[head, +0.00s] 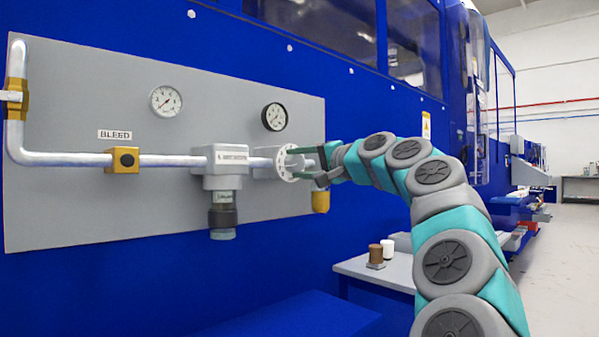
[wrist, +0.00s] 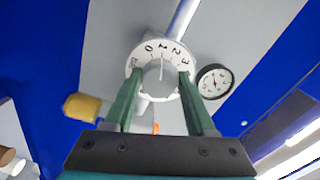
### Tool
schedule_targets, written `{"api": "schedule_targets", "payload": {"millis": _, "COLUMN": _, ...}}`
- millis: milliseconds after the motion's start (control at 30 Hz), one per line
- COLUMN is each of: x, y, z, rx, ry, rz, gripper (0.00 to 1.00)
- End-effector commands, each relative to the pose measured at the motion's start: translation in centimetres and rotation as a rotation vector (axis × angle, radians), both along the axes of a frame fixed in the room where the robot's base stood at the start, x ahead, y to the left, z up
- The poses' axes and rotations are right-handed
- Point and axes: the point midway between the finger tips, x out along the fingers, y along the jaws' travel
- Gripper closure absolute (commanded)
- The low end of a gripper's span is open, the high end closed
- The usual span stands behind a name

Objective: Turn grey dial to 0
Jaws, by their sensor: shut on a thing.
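The grey dial (wrist: 160,82) sits inside a white ring scale (wrist: 139,58) with printed figures, including 0, 2 and 3. A line on the dial points up in the wrist view, to the right of the 0, near the mark between 0 and 2. My gripper (wrist: 157,92) is shut on the dial, one green finger on each side. In the head view my gripper (head: 312,162) reaches the white ring (head: 284,163) at the right end of the pipe. The fingers partly cover the dial there.
The grey panel (head: 80,90) carries a pipe, a regulator body (head: 226,165), a yellow bleed block (head: 123,160) and two gauges (head: 166,101) (head: 274,117). A yellow part (head: 320,201) hangs just below my gripper. A small table (head: 385,268) stands to the lower right.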

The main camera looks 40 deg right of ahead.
Motion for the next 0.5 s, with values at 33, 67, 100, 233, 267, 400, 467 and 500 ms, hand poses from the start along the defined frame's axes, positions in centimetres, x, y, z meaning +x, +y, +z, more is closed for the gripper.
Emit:
{"api": "schedule_targets", "payload": {"millis": 33, "x": 0.06, "y": 0.03, "z": -0.30, "rx": -0.042, "ry": -0.004, "rz": 0.000, "gripper": 1.00}}
{"api": "schedule_targets", "payload": {"millis": 67, "x": 0.08, "y": 0.05, "z": -0.31, "rx": -0.069, "ry": -0.006, "rz": 0.000, "gripper": 1.00}}
{"api": "schedule_targets", "payload": {"millis": 100, "x": 0.10, "y": 0.06, "z": -0.34, "rx": -0.105, "ry": -0.008, "rz": 0.001, "gripper": 1.00}}
{"api": "schedule_targets", "payload": {"millis": 233, "x": 0.02, "y": 0.02, "z": -0.29, "rx": -0.212, "ry": -0.016, "rz": 0.001, "gripper": 1.00}}
{"api": "schedule_targets", "payload": {"millis": 267, "x": 0.05, "y": 0.03, "z": -0.30, "rx": -0.234, "ry": -0.018, "rz": 0.002, "gripper": 1.00}}
{"api": "schedule_targets", "payload": {"millis": 400, "x": 0.16, "y": 0.02, "z": -0.37, "rx": -0.327, "ry": -0.023, "rz": 0.001, "gripper": 1.00}}
{"api": "schedule_targets", "payload": {"millis": 467, "x": 0.15, "y": -0.02, "z": -0.35, "rx": -0.360, "ry": -0.026, "rz": 0.000, "gripper": 1.00}}
{"api": "schedule_targets", "payload": {"millis": 500, "x": 0.12, "y": -0.04, "z": -0.31, "rx": -0.379, "ry": -0.027, "rz": 0.000, "gripper": 1.00}}
